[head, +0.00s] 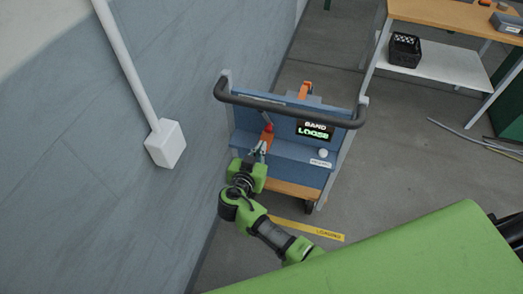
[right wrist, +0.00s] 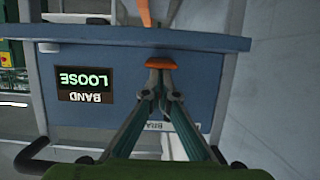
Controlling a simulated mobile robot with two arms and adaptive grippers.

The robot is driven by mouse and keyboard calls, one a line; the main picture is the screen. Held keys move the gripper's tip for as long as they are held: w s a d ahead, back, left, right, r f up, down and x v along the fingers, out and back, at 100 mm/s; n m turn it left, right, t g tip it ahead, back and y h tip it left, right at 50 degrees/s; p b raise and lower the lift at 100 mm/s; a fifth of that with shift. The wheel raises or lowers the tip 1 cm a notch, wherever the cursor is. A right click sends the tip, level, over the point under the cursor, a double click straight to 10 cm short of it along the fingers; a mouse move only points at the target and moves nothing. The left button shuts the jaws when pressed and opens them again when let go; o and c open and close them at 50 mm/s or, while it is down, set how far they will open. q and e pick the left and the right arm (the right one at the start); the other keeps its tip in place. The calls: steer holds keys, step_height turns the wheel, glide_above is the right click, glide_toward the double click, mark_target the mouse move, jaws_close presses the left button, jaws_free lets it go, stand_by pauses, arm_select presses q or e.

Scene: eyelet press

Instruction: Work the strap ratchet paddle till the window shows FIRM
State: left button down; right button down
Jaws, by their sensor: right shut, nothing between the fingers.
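The window (head: 315,130) on the blue cart reads BAND LOOSE; in the right wrist view the window (right wrist: 85,85) appears upside down with the same words. A small orange-red part (head: 267,137), which looks like the ratchet paddle, stands at the left of the cart's front. My right gripper (head: 261,149) is right at it. In the right wrist view the fingers (right wrist: 162,76) come together just at the orange end (right wrist: 160,63), shut with nothing between them. Whether they touch it, I cannot tell. My left gripper is out of view.
The cart's black handle bar (head: 290,107) runs above the window. A grey wall (head: 90,190) with a white box (head: 165,143) stands left of the cart. A table (head: 455,22) with a black crate (head: 404,50) is at the back right. Open floor lies right of the cart.

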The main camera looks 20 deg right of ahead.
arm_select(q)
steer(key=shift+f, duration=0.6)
